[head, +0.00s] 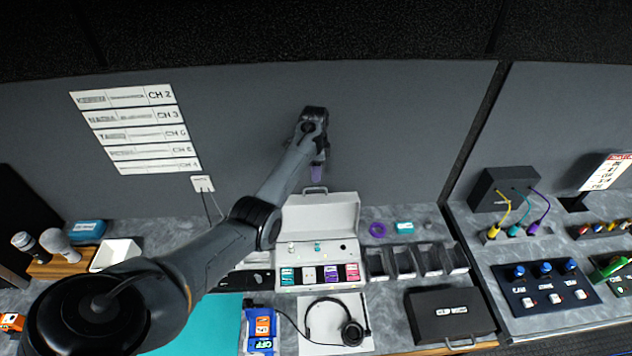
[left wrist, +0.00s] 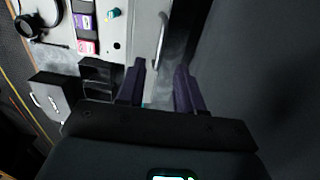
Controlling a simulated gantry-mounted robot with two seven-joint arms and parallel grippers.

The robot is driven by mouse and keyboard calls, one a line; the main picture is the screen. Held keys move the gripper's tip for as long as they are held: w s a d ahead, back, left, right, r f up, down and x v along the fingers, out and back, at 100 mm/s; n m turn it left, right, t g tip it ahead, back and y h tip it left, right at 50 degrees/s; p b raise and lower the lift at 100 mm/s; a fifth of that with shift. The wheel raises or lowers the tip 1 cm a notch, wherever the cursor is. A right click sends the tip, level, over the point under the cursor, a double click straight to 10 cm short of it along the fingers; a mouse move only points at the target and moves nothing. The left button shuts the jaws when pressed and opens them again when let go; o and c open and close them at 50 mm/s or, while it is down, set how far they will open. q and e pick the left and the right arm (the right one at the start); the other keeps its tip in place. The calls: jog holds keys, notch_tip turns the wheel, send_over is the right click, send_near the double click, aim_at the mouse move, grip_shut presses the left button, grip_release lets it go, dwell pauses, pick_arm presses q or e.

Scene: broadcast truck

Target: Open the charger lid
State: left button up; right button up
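The charger (head: 317,262) is a pale box on the counter, with coloured packs in its front slots. Its lid (head: 320,214) stands raised at the back, with a metal handle (head: 314,190) along its top edge. My left gripper (head: 317,176) is above and behind the handle, apart from it, near the wall. In the left wrist view its two dark purple fingers (left wrist: 159,88) are spread with nothing between them. The handle also shows in that view (left wrist: 160,40), beyond the fingertips. My right gripper is not in view.
Black open bins (head: 415,262) stand right of the charger, with a purple ring (head: 377,230) behind them. A headset (head: 350,333) lies in front and a dark case (head: 450,315) at front right. The grey wall (head: 400,140) rises close behind my gripper.

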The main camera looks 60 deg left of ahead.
pick_arm(q)
jog(key=shift+d+f, duration=0.15)
jog(key=shift+f, duration=2.65)
jog(key=shift+c, duration=0.5)
grip_shut()
